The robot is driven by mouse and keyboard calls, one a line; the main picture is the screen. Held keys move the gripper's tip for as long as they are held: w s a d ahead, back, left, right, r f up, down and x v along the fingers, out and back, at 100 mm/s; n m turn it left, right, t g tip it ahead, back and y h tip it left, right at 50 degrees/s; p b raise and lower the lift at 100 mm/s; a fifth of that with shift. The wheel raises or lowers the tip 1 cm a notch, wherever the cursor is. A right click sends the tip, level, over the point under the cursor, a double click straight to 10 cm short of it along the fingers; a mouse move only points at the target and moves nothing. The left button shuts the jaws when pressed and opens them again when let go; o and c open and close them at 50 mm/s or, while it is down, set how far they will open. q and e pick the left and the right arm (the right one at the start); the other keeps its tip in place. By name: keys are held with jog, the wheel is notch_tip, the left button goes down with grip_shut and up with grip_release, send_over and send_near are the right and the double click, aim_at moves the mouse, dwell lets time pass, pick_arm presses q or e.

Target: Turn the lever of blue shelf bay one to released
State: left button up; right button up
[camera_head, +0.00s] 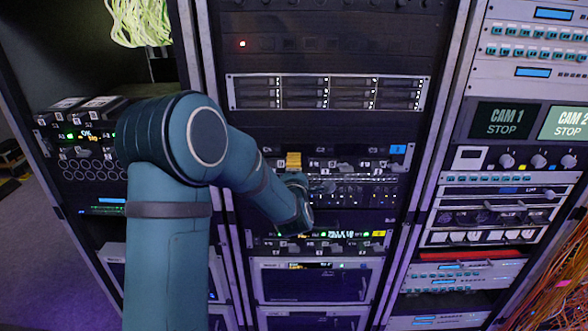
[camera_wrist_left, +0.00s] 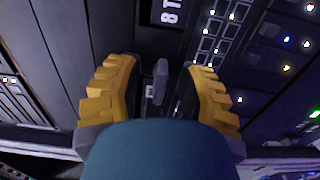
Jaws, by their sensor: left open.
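The blue-tagged shelf is the dark strip with a blue tag (camera_head: 398,149) at its right end, in the middle rack in the head view. Small levers (camera_head: 345,166) sit in a row along it; their labels are too small to read surely. My left arm reaches in front of its left part and hides some of it. In the left wrist view my left gripper (camera_wrist_left: 158,82) is open, with yellow ribbed fingers on either side of a small grey lever (camera_wrist_left: 160,70). The fingers look apart from the lever. I cannot tell which bay it belongs to. My right gripper is not in view.
A yellow-tagged shelf (camera_head: 378,234) lies below, partly behind my left wrist. A drive panel (camera_head: 328,92) is above. The right rack holds screens (camera_head: 503,120) and knobs. Pale cables (camera_head: 140,22) hang at upper left; orange cables (camera_head: 560,285) are at lower right.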

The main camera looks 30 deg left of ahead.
pick_arm(q)
grip_shut()
jog(key=shift+m+b, duration=1)
jog(key=shift+m, duration=0.3)
jog(key=shift+m+b, duration=0.5)
jog(key=shift+m, duration=0.4)
jog(key=m+b, duration=0.1)
jog(key=m, duration=0.1)
jog(key=shift+m, duration=0.3)
jog(key=m, duration=0.2)
jog(key=shift+r+m, duration=0.1)
jog(key=shift+m, duration=0.3)
jog(key=m, duration=0.2)
jog(key=shift+m, duration=0.4)
jog(key=m+p, duration=0.1)
jog(key=m, duration=0.4)
jog(key=shift+m, duration=0.3)
